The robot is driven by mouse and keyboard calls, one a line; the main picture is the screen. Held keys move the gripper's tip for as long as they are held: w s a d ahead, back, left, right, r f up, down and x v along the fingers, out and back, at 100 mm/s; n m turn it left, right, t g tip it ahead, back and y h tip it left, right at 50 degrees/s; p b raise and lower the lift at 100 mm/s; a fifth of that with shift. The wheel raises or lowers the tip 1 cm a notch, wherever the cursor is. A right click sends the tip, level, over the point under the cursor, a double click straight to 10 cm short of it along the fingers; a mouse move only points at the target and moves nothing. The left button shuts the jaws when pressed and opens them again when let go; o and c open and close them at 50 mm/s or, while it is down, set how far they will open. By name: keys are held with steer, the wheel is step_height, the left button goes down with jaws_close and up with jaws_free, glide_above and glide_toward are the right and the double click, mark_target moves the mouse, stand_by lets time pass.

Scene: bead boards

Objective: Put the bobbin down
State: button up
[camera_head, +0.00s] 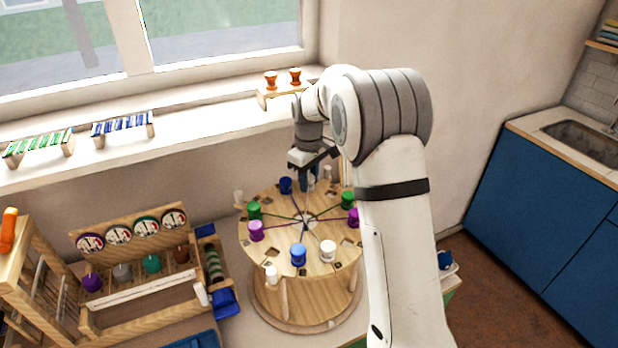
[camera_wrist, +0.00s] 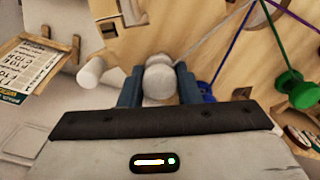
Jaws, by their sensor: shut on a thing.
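My gripper (camera_head: 310,182) is over the far edge of the round wooden board (camera_head: 283,258). In the wrist view its blue fingers (camera_wrist: 159,90) are shut on a white bobbin (camera_wrist: 160,82), one on each side. A pale thread runs from the bobbin up and right over the wood. In the head view the fingers mostly hide this bobbin. Whether its base touches the board cannot be told. A blue bobbin (camera_head: 285,186) stands just left of the gripper; it also shows in the wrist view (camera_wrist: 205,93). A white peg (camera_wrist: 90,72) is left of the fingers.
Around the board stand a green bobbin (camera_head: 254,210), a purple one (camera_head: 256,231), a near blue one (camera_head: 298,255) and a near white one (camera_head: 328,250). Coloured threads cross at the centre. A wooden rack (camera_head: 130,238) is at left. The window sill (camera_head: 215,115) runs behind.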

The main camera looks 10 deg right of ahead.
mark_target(309, 176)
steer(key=shift+f, duration=0.2)
steer(key=o, duration=1)
step_height(309, 176, up, 12)
steer(key=b, duration=0.2)
steer(key=s+d+r+m+t, duration=0.1)
steer(key=s+d+r+m, duration=0.1)
steer(key=s, duration=0.6)
steer(key=s+d+r+m+t, duration=0.1)
steer(key=s+d+r+m, duration=0.1)
steer(key=s, duration=0.5)
steer(key=s+f+m, duration=0.1)
steer(key=s+f, duration=0.1)
steer(key=s, duration=0.4)
steer(key=s+d+f+m+t, duration=0.1)
steer(key=s+f+m, duration=0.1)
steer(key=s, duration=0.5)
steer(key=s+d+f+m, duration=0.1)
steer(key=s+f, duration=0.2)
steer(key=s, duration=0.3)
steer(key=shift+s+d+f+m+t, duration=0.1)
steer(key=shift+s+d+m+t, duration=0.1)
steer(key=shift+s+m+t, duration=0.1)
